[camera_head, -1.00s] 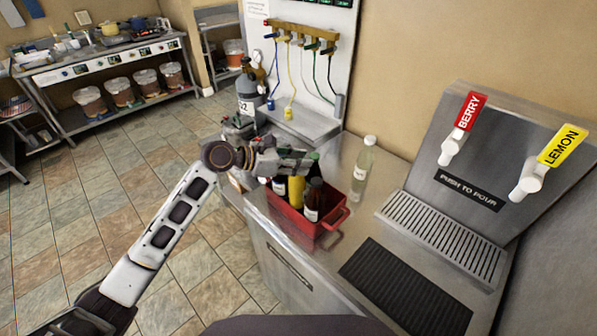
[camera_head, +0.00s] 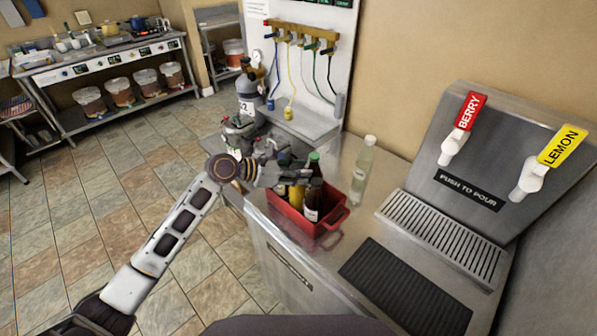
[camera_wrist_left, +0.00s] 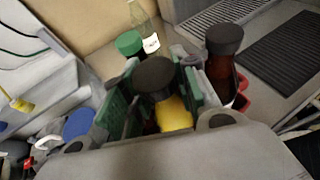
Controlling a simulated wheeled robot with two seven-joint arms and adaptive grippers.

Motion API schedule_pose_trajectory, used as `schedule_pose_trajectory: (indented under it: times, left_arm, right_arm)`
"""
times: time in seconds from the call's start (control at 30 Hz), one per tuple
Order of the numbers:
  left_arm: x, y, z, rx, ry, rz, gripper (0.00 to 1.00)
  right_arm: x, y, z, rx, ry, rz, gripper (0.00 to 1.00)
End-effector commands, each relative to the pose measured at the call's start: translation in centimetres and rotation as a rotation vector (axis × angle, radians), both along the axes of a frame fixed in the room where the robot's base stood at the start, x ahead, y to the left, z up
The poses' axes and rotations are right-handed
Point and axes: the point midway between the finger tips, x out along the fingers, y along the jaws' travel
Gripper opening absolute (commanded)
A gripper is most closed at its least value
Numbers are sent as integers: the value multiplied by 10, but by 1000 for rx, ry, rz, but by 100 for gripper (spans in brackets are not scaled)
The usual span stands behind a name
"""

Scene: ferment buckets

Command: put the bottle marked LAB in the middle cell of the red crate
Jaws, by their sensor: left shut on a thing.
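The red crate (camera_head: 285,214) stands on the steel counter and holds several bottles. My left gripper (camera_head: 298,179) is over the crate, shut on a black-capped bottle with a yellow part (camera_wrist_left: 172,116). Its lower end is hidden by the crate and the gripper. A brown bottle with a black cap and white label (camera_head: 311,214) stands at the crate's near end; it also shows in the left wrist view (camera_wrist_left: 222,70). A green-capped bottle (camera_head: 314,159) is behind the fingers. I cannot read LAB on any label. My right gripper is not in view.
A clear bottle (camera_head: 363,172) stands on the counter, right of the crate. The drink dispenser with its drip grille (camera_head: 440,238) and a black mat (camera_head: 405,286) are farther right. A gas cylinder (camera_head: 250,92) is behind my arm.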

Motion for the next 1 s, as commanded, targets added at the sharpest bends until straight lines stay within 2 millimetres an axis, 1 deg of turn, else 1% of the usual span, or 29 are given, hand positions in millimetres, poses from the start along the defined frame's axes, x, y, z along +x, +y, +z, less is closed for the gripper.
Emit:
schedule_pose_trajectory:
  times: [0.03, 0.07, 0.2, 0.67, 0.87, 1.0]
  left_arm:
    - [0, 0, 1, -3, -2, 1, 0]
    - [0, 0, 0, 0, 0, 0, 33]
    - [0, 0, -1, 0, 1, 0, 51]
    - [0, 0, 1, 0, 0, 0, 52]
    - [-5, 14, 6, 0, 2, 2, 52]
    - [-12, 29, 13, 1, 0, 1, 52]
  right_arm:
    - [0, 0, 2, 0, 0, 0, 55]
    - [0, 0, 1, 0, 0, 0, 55]
    - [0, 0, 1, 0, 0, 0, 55]
    - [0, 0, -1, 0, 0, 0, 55]
    - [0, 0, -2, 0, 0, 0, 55]
    - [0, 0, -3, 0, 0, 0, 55]
